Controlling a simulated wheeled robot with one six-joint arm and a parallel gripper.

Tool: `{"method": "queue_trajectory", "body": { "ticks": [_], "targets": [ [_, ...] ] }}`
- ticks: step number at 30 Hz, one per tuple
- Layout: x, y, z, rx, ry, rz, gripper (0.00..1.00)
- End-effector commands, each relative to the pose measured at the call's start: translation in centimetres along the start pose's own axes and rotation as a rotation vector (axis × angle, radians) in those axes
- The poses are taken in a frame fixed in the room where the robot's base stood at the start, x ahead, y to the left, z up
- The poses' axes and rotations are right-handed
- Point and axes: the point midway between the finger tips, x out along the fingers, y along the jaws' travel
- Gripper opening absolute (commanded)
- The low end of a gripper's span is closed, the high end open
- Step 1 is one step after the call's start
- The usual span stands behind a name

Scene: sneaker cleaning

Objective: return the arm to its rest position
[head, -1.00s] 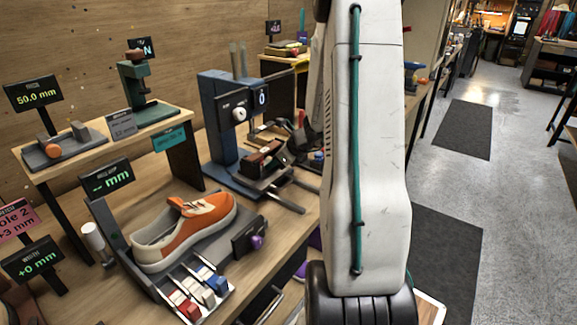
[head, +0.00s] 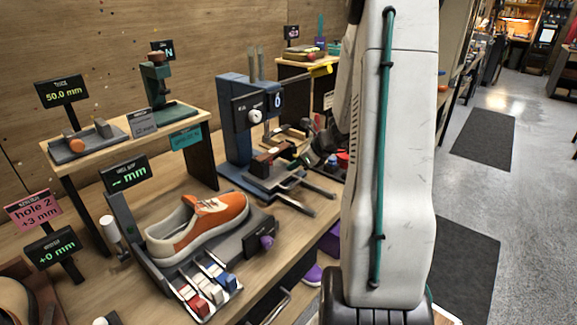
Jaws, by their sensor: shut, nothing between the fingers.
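My arm shows in the head view as a large white link (head: 400,160) with a green cable (head: 380,150) along it, upright right of the middle. Part of another pale link of mine shows behind its upper left edge. My gripper cannot be made out; it is out of the picture or hidden behind the arm.
An orange and white sneaker (head: 215,222) lies in a grey fixture with red, white and blue levers (head: 212,285). A blue press (head: 235,125) stands behind, near the arm. A small raised shelf (head: 125,148) holds gauges. Right of the arm, the floor (head: 535,230) is open, with dark mats (head: 485,138).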

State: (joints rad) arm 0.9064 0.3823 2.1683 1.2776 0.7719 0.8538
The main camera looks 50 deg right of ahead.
Motion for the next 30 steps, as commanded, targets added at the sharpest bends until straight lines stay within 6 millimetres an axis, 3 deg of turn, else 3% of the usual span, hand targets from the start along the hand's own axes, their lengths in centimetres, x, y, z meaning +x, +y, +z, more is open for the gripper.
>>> {"method": "queue_trajectory", "body": {
  "ticks": [1, 6, 12, 26, 30],
  "targets": [
    [-1.5, -0.2, 0.0, -0.001, 0.000, -0.007, 0.00],
    [-5.4, -0.5, -0.4, 0.008, 0.001, -0.011, 0.00],
    [-7.7, -0.4, -0.5, 0.007, 0.002, -0.008, 0.00],
    [-8.1, 0.1, -0.4, -0.055, 0.002, 0.008, 0.00],
    [-8.2, 3.1, -1.9, -0.282, 0.042, 0.121, 0.00]
  ]
}}
